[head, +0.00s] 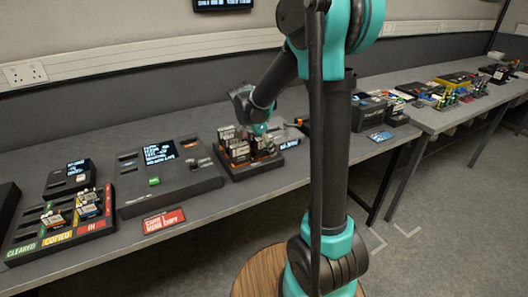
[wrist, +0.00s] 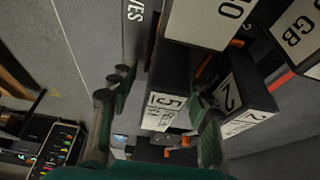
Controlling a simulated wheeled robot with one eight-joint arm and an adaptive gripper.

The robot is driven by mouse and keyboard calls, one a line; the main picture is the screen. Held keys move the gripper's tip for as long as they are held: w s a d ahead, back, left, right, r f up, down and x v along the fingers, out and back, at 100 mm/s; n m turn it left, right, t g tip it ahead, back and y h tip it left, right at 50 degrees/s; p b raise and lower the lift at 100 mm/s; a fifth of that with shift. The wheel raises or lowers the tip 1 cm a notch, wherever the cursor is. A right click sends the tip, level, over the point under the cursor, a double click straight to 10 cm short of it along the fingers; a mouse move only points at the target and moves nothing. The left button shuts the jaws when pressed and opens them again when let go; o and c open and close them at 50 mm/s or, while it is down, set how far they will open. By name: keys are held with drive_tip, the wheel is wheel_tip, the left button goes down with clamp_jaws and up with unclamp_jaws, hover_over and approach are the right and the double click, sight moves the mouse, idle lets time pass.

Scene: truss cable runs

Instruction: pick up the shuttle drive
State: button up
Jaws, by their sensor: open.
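Several dark drives with white labels stand upright in a black rack (head: 262,166) in the head view. I cannot tell which one is the shuttle drive. My gripper (head: 258,129) is right over this rack, and its fingers are partly hidden there. In the wrist view my gripper (wrist: 157,96) is open, with green fingers apart. A drive marked 5 (wrist: 161,110) shows between the fingers, nearer the right one. A drive marked 2 (wrist: 240,100) is just right of the right finger. Whether any finger touches a drive cannot be told.
Left of the rack lies a dark console (head: 168,184) with a lit screen. Further left is a tray (head: 58,236) with coloured CLEARED and COPIED strips holding more drives. A red sign (head: 164,220) lies at the front edge. More gear stands on the right-hand table (head: 437,118).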

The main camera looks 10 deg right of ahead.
clamp_jaws()
idle(0.3)
drive_tip(key=shift+r, duration=0.1)
